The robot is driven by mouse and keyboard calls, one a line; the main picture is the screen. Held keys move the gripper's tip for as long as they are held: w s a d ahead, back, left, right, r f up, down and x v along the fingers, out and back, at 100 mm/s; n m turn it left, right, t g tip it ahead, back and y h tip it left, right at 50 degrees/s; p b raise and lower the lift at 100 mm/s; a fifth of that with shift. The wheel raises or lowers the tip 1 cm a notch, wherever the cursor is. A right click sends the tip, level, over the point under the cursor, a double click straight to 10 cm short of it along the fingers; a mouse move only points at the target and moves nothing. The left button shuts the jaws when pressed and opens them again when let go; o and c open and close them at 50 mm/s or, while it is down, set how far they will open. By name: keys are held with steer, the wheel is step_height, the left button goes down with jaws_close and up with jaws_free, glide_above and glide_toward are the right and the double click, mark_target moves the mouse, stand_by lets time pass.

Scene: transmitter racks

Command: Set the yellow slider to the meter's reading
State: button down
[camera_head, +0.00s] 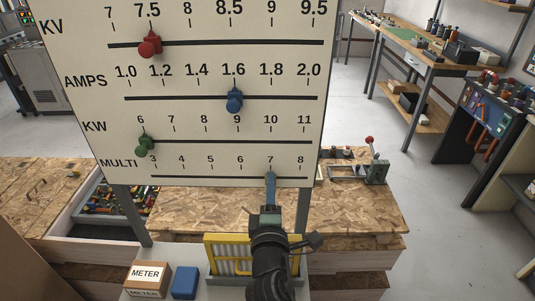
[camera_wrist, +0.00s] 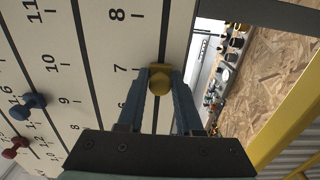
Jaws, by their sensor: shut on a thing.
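The yellow slider (camera_wrist: 159,80) sits on the MULTI track near the 7 mark in the wrist view. My gripper (camera_wrist: 160,87) is shut on it, one blue finger on each side. In the head view my gripper (camera_head: 270,176) reaches the bottom track at about 7 and hides the slider. The white scale panel (camera_head: 210,147) carries the tracks. A box labelled METER (camera_head: 147,278) stands at the bottom left of the head view; no readable dial shows.
The red slider (camera_head: 150,45) is near 7.5 KV, the blue slider (camera_head: 234,100) near 1.6 AMPS, and the green slider (camera_head: 145,144) near 6 KW. A blue block (camera_head: 185,283) and a yellow-framed object (camera_head: 226,256) stand below the panel. The floor at right is open.

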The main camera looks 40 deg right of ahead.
steer(key=c, duration=0.6)
jaws_free()
steer(key=shift+c, duration=0.2)
steer(key=b+v, duration=0.3)
steer(key=v, duration=1)
steer(key=shift+b, duration=0.4)
